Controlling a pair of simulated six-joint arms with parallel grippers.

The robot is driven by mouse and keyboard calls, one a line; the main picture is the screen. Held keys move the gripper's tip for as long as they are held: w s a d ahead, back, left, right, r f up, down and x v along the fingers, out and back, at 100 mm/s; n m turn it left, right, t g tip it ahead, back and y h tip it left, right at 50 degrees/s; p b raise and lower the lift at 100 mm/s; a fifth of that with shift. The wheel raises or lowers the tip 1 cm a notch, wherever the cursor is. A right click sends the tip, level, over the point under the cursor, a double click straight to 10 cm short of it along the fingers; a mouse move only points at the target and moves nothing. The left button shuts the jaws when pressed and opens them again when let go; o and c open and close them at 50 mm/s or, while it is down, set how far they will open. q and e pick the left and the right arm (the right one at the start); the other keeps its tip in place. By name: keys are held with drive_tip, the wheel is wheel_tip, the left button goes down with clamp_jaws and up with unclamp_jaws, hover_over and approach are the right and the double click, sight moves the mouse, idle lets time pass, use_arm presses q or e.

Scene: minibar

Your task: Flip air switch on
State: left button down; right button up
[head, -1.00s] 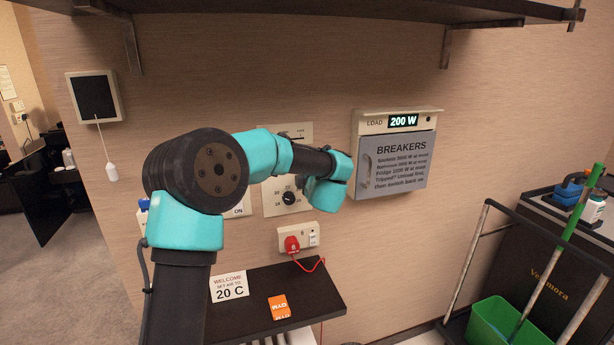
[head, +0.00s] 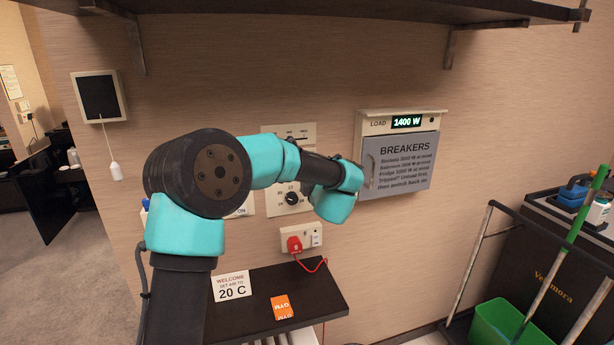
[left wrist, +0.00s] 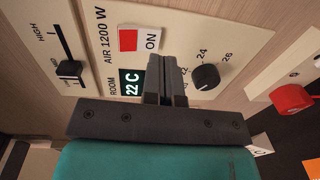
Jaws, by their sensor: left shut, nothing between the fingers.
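The air panel (head: 291,131) is on the wall behind my left arm. In the left wrist view it shows a red switch (left wrist: 128,40) beside "ON", under "AIR 1200 W". A room display (left wrist: 132,84) reads 22 C. Contact cannot be told. In the head view its fingers are hidden behind my arm. My right gripper is not in view.
The breaker box (head: 398,160) at right has a load display (head: 407,122) reading 1400 W. A red plug (head: 294,244) sits in a socket below the panel. A dark shelf (head: 318,287) holds a "20 C" card (head: 231,286). Another shelf (head: 300,8) overhangs above.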

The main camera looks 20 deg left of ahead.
use_arm(q)
drive_tip(key=f+v, duration=0.2)
drive_tip(key=v, duration=0.8)
drive_tip(key=shift+s+d, duration=0.25)
drive_tip(key=shift+s, duration=0.05)
drive_tip(key=shift+f, duration=0.15)
drive_tip(key=s+d+f+m+h, duration=0.1)
drive_tip(key=d+f+m+h, duration=0.3)
drive_tip(key=f, duration=0.4)
drive_tip(key=s+d+f+m+g+h, duration=0.1)
drive_tip(key=s+d+f+m+h, duration=0.1)
drive_tip(key=f+m+h, duration=0.5)
drive_tip(key=s+d+f+m+h, duration=0.1)
drive_tip(key=d+f+m, duration=0.3)
drive_tip(key=f, duration=0.6)
drive_tip(key=s+a+f+m+g+h, duration=0.1)
drive_tip(key=s+a+f+m+g, duration=0.1)
drive_tip(key=s+f, duration=0.5)
drive_tip(key=s+a+f+m+g+h, duration=0.1)
drive_tip(key=s+f+m+g, duration=0.3)
drive_tip(key=s+f, duration=0.4)
drive_tip(key=s+a+f+m+g+h, duration=0.1)
drive_tip(key=s+a+f+m+g, duration=0.2)
drive_tip(key=s+f, duration=0.4)
drive_tip(key=s+g, duration=0.1)
drive_tip(key=s, duration=0.1)
drive_tip(key=shift+s+f+m+g, duration=0.3)
drive_tip(key=shift+s+g, duration=0.1)
drive_tip(key=shift+a, duration=0.15)
